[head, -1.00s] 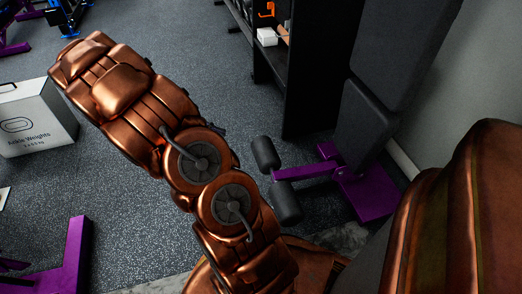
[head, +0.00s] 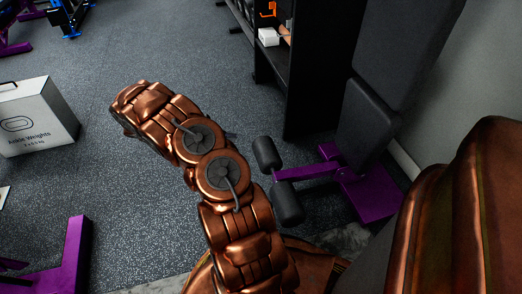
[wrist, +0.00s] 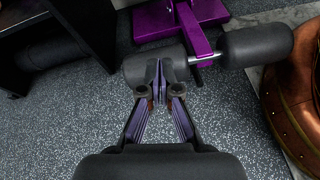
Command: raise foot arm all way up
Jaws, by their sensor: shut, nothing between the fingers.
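The foot arm is a purple bar (head: 305,172) on a purple-framed bench, with a black foam roller on each side, one at the back (head: 266,153) and one in front (head: 287,203). It sticks out low to the left of the bench. In the wrist view, the bar (wrist: 190,33) runs between the rollers, one at the left (wrist: 150,68) and one at the right (wrist: 258,45). My gripper (wrist: 160,68) is shut and empty, its tips in front of the left roller. I cannot tell whether they touch it.
The bench's black pad (head: 367,122) stands beside the foot arm. A black shelf (head: 312,70) is behind it. A white ankle-weights box (head: 37,118) sits at the left. Speckled floor between them is open.

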